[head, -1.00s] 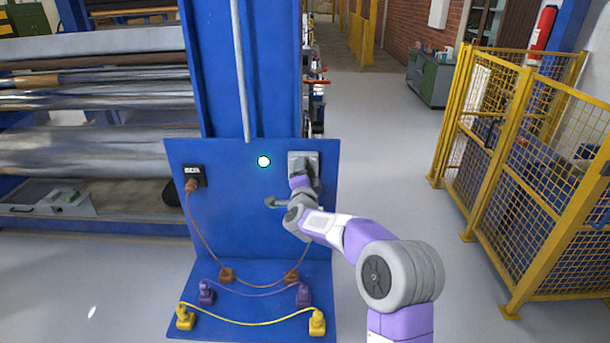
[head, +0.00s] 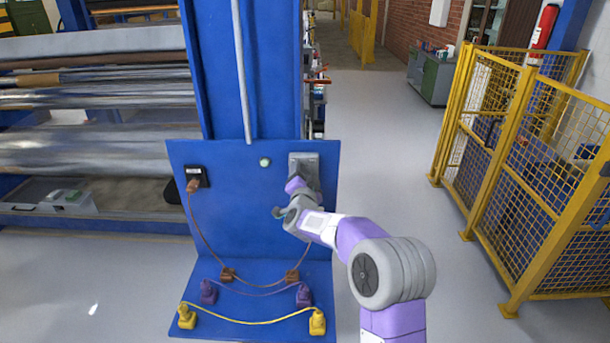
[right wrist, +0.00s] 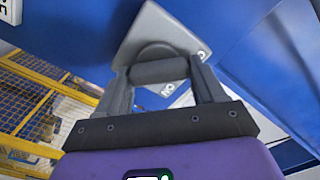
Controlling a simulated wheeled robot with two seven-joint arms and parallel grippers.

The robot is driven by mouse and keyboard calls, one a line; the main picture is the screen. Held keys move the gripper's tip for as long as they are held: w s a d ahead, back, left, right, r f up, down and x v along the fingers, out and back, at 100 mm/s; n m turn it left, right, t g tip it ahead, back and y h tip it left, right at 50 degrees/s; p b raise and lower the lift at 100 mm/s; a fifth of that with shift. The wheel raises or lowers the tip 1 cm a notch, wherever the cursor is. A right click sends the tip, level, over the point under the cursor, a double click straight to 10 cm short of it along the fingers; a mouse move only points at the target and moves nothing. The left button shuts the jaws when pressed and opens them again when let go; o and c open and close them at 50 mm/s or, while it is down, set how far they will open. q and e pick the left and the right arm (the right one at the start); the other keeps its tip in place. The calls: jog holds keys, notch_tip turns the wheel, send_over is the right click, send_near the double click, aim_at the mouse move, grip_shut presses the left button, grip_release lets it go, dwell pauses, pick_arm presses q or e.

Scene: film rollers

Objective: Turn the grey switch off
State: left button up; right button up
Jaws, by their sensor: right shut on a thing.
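The grey switch (head: 309,157) is a square grey plate near the top right of the blue upright panel. In the right wrist view its plate (right wrist: 152,24) looks tilted and carries white lettering, partly hidden. Its dark grey handle (right wrist: 160,71) lies between the fingers of my right gripper (right wrist: 161,78). The gripper is shut on this handle; in the head view the gripper (head: 306,171) hides part of the switch. A small round lamp (head: 265,162) left of the switch looks dull. My left gripper is not in view.
A black socket (head: 197,176) with a brown plug is at the panel's left. Brown, purple and yellow cables (head: 250,322) with plugs lie on the blue base. A yellow mesh fence (head: 500,150) stands at right; open floor lies between.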

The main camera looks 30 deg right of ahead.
jog(key=o, duration=1)
jog(key=shift+c, duration=0.2)
jog(key=b+v, duration=0.1)
jog(key=v, duration=0.6)
jog(key=shift+s+a, duration=0.2)
jog(key=shift+s, duration=0.1)
jog(key=shift+f, duration=0.1)
